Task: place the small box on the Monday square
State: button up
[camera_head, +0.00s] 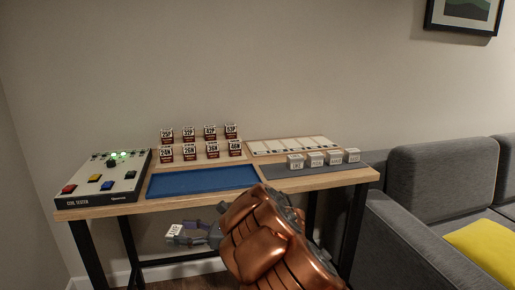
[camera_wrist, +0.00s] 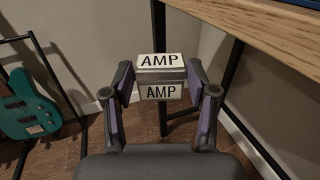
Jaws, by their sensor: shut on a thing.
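The small box (camera_wrist: 161,66) is white-grey and marked "AMP" on two faces. My gripper (camera_head: 190,233) is shut on it, with a finger at each side in the wrist view. In the head view the box (camera_head: 174,230) shows at the gripper's tip, below the table top and in front of the table. A white board (camera_head: 293,145) with a row of squares lies at the back right of the table. Its lettering is too small to read, so I cannot tell which square is Monday. The squares look empty.
Several similar small boxes (camera_head: 316,159) stand on a grey mat (camera_head: 290,172) in front of the board. A blue tray (camera_head: 203,181), numbered boxes (camera_head: 189,152) and a tester (camera_head: 106,177) fill the left. The wooden table edge (camera_wrist: 262,36) is close above right. A teal guitar (camera_wrist: 28,105) stands left.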

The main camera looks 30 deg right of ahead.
jog(key=s+d+r+m+t+h, duration=0.2)
jog(key=s+d+r+m+h, duration=0.2)
jog(key=d, duration=0.7)
jog(key=s+d+r+m+t+h, duration=0.2)
jog(key=s+d+r+m+h, duration=0.3)
jog(key=s+d+r+h, duration=0.2)
jog(key=s+d+r+m+t+h, duration=0.2)
jog(key=s+d+r+m+h, duration=0.3)
jog(key=d+h, duration=0.4)
jog(key=shift+s+d+r, duration=0.4)
jog(key=shift+d, duration=3.05)
